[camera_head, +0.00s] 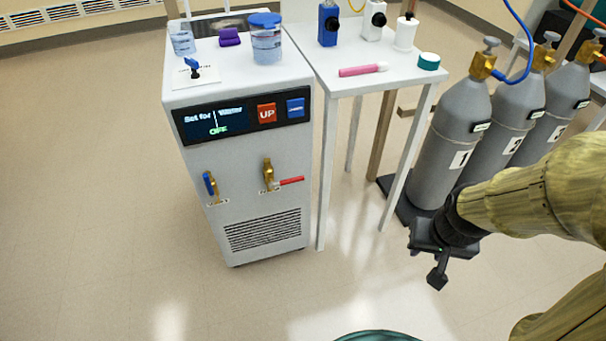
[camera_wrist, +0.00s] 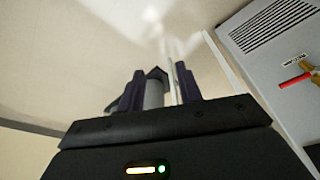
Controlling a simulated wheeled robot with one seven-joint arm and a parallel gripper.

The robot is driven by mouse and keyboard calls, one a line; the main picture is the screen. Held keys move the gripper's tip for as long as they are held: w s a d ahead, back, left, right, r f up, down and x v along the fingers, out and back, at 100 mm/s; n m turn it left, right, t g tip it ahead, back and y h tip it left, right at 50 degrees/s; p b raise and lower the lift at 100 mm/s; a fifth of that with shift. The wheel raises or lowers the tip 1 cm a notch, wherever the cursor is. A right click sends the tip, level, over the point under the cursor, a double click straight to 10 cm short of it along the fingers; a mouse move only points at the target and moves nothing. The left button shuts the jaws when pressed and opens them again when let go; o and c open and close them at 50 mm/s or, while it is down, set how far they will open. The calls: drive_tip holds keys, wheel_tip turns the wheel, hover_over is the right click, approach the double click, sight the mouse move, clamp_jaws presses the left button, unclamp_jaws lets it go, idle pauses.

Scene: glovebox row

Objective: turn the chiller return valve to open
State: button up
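The chiller (camera_head: 245,175) is a white cabinet with two brass valves on its front. The left valve (camera_head: 209,184) has a blue lever standing nearly upright. The right valve (camera_head: 268,175) has a red lever (camera_head: 290,181) lying sideways and pointing right. The labels below them are too small to read surely. The red lever also shows at the right edge of the wrist view (camera_wrist: 293,81). My gripper (camera_head: 437,272) is right of the chiller, low and apart from both valves. In the wrist view its fingers (camera_wrist: 162,88) are spread and empty.
Several grey gas cylinders (camera_head: 450,140) stand farther right, behind my arm. The chiller top holds a blue-lidded jar (camera_head: 266,42). The floor before the chiller is clear.

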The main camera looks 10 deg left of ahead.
idle(0.3)
drive_tip(key=w+a+f+t+p, duration=0.2)
drive_tip(key=w+f, duration=0.2)
drive_tip(key=w, duration=0.3)
drive_tip(key=m+t+y+p, duration=0.55)
drive_tip(key=m+y, duration=0.25)
drive_tip(key=y, duration=0.5)
approach(296, 181)
drive_tip(key=r+v, duration=0.1)
drive_tip(key=v, duration=0.4)
drive_tip(key=shift+w+f+g, duration=0.2)
drive_tip(key=shift+w+g, duration=0.15)
drive_tip(key=b+x, duration=0.2)
drive_tip(key=x, duration=1.5)
drive_tip(key=shift+w+a+f+b, duration=0.1)
drive_tip(key=shift+a+f+b, duration=0.1)
drive_tip(key=shift+b, duration=0.15)
